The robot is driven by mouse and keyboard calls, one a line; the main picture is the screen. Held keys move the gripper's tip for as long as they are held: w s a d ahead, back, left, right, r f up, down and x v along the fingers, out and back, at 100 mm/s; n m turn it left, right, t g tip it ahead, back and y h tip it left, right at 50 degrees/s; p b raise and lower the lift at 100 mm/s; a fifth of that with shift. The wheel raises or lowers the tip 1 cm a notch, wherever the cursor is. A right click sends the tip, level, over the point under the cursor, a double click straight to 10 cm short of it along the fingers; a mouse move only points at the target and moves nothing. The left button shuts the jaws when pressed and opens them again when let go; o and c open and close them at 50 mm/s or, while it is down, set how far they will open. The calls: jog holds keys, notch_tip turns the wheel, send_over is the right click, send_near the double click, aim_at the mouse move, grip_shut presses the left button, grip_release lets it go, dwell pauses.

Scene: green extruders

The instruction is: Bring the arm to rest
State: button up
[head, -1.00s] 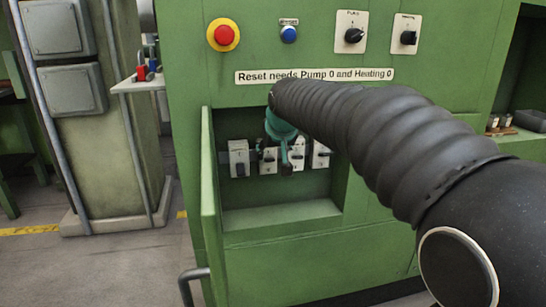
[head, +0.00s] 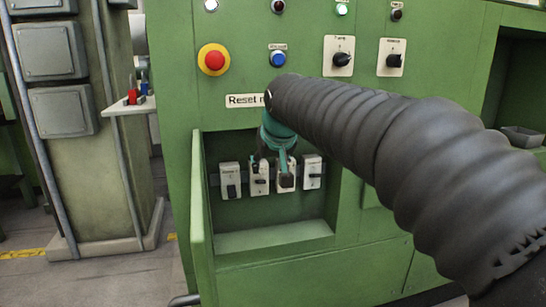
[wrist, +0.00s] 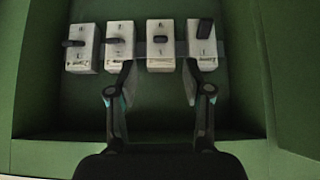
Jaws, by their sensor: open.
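My gripper (head: 275,178) reaches into the open recess of the green cabinet (head: 300,262), in front of a row of switches. In the wrist view my gripper (wrist: 158,78) is open, with its two fingers apart and nothing between them. The wrist view shows the row the other way up. There the far right switch (wrist: 202,50) has its lever upright, and the far left switch (wrist: 80,54) has its lever sideways. In the head view the leftmost switch (head: 230,184) has its lever down. Whether the fingers touch a switch I cannot tell. My arm hides part of the sign (head: 244,101).
The recess door (head: 198,215) stands open on the left. Above are a red stop button (head: 214,60), a blue button (head: 278,58), a knob (head: 341,60) and another knob (head: 393,59). A small shelf (head: 130,108) juts out at left.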

jog(key=s+d+f+m, duration=0.1)
jog(key=s+d+f, duration=0.5)
jog(key=s, duration=0.4)
jog(key=s+d+f+m+g+h, duration=0.1)
jog(key=s+d+f, duration=0.5)
jog(key=s, duration=0.4)
jog(key=s+d+f+m+g+h, duration=0.1)
jog(key=s+d+f, duration=0.5)
jog(key=s, duration=0.4)
jog(key=shift+d, duration=0.3)
jog(key=shift+s+r, duration=0.1)
